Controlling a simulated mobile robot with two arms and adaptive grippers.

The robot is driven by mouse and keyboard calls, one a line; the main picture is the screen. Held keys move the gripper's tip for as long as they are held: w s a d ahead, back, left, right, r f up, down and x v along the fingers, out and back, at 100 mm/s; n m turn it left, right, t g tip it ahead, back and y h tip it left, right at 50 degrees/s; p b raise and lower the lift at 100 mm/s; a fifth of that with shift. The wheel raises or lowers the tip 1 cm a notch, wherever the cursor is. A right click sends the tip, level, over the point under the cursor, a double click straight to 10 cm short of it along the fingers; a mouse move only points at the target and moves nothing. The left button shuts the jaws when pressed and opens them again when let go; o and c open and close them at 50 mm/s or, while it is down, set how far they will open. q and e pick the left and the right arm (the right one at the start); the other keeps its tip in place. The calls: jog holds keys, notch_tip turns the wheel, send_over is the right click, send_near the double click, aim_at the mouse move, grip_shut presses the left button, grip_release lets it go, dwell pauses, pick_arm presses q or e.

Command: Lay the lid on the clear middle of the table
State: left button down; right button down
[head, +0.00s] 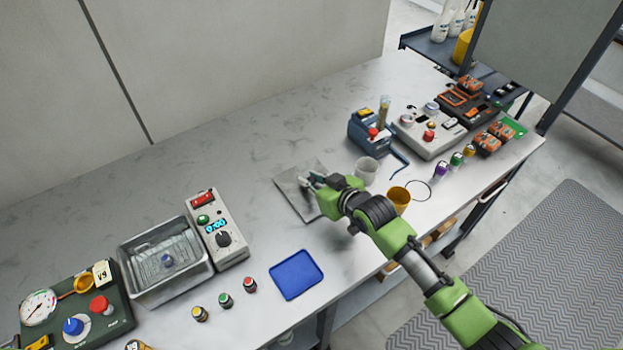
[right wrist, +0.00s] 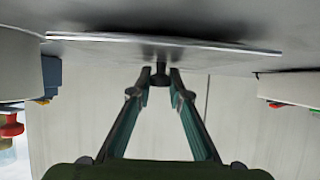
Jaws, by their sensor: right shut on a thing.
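The lid (head: 292,192) is a flat grey metal plate over the middle of the table (head: 250,145). My right gripper (head: 311,181) reaches it from the right and is shut on its small dark knob. In the right wrist view, which is upside down, the knob (right wrist: 160,75) sits between the fingertips (right wrist: 156,88). The lid's plate (right wrist: 160,44) lies level and very close to the tabletop, with a dark shadow along it. I cannot tell whether it touches. My left gripper is not in view.
An open steel basin (head: 126,268) stands at the left beside a control box (head: 218,228). A blue tray (head: 297,275) lies at the front. A white cup (head: 366,170) and a yellow cup (head: 399,198) stand right of the lid. Bare tabletop lies behind and left of it.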

jog(key=shift+f, duration=0.1)
jog(key=c, duration=1.9)
grip_release()
jog(key=shift+r, duration=0.2)
jog(key=b+v, duration=0.1)
jog(key=v, duration=1.1)
jog(key=shift+f, duration=0.1)
